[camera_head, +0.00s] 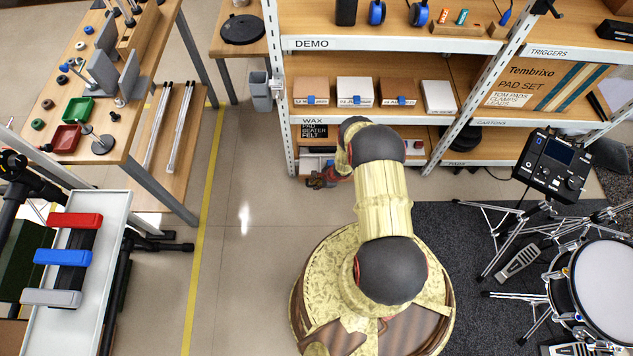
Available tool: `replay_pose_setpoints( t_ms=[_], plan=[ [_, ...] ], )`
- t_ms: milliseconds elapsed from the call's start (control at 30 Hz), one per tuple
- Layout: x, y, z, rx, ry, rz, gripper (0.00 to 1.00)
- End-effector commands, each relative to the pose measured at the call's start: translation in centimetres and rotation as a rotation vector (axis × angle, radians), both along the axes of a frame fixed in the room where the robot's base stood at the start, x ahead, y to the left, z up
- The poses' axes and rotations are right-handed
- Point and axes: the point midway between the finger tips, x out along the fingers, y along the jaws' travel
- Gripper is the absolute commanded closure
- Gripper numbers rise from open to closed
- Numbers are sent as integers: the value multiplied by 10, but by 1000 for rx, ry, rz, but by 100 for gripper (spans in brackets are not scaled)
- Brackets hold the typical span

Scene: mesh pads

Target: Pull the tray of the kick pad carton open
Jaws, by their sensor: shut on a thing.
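My gripper (316,181) is low at the left front of the shelf rack, by the lowest shelf. It is shut on what looks like the tray front of a pale carton (311,163) there. The grip itself is small, and my arm hides part of the carton. I cannot read a kick pad name on this carton or tell how far its tray is out. Several other cartons, one brown (311,90) and one white (438,97) among them, stand in a row on the shelf above.
A black box with white lettering (313,131) sits just above my gripper. A grey bin (261,91) stands left of the rack. The floor (245,215) in front and to the left is clear. Drum stands and an electronic drum kit (606,285) fill the right side.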

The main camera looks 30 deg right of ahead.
Motion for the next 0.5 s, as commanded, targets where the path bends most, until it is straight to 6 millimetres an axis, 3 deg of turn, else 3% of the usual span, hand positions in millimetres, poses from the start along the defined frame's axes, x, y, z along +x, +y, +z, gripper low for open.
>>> replay_pose_setpoints(
  t_ms=[200, 233, 500],
  plan=[
    [0, 0, 0, 0, 0, 0, 100],
    [0, 0, 0, 0, -1, 0, 88],
    [0, 0, 0, 0, 0, 0, 73]
  ],
)
